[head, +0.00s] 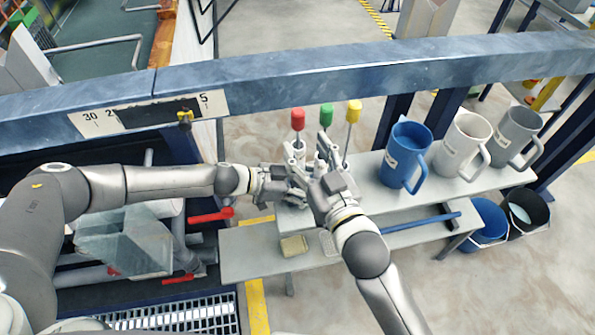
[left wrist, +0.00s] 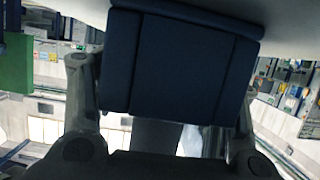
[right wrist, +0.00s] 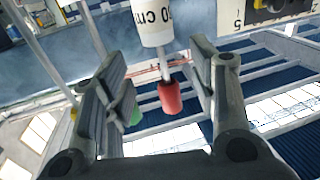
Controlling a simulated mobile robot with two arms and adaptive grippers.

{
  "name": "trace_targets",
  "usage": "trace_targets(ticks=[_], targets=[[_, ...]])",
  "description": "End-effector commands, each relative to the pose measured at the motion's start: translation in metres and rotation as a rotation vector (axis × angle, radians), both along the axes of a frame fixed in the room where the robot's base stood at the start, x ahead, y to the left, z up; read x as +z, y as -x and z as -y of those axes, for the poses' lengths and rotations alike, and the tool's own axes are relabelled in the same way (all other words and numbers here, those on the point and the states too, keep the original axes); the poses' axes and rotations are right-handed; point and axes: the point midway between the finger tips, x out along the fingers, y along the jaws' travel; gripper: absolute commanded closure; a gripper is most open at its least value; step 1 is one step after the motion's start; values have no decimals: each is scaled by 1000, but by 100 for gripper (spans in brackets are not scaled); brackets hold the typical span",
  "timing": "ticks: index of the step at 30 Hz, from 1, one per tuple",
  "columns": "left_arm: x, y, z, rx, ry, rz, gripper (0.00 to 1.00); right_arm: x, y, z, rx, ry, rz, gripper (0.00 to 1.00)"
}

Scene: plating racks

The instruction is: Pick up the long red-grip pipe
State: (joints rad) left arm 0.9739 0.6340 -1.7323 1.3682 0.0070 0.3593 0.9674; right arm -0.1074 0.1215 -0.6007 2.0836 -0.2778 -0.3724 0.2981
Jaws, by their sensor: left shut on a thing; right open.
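The red-grip pipe (head: 298,119) stands upright at the left of a row with a green-grip pipe (head: 326,116) and a yellow-grip pipe (head: 353,111). My right gripper (head: 308,151) is open just below the red grip. In the right wrist view the red grip (right wrist: 171,98) shows between its spread fingers, beyond the tips, under a white sleeve (right wrist: 152,22) with a length marking. My left gripper (head: 288,184) is lower, beside the right one. In the left wrist view it is shut on a wide dark blue block (left wrist: 175,62). The pipe's lower part is hidden behind the grippers.
A blue-grey beam (head: 420,72) with a number scale (head: 150,110) crosses the view. Blue (head: 405,155), white (head: 462,145) and grey (head: 516,135) jugs stand on the bench at right. A sponge (head: 293,246) lies on the lower shelf (head: 250,262). Two buckets stand at far right.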

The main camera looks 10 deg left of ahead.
Motion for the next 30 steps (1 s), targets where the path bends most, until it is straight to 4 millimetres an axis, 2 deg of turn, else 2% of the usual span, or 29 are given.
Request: trace_targets(ticks=[4,9,18,30], targets=[[0,1,0,-1,0,0,65,4,-18,-14,1,-1,2,47],[0,1,0,-1,0,0,65,3,-34,-23,1,0,1,47],[-1,0,0,-1,-1,-1,65,2,-37,-25,1,0,-1,48],[-1,0,0,0,-1,-1,65,2,-37,-25,0,-1,0,100]])
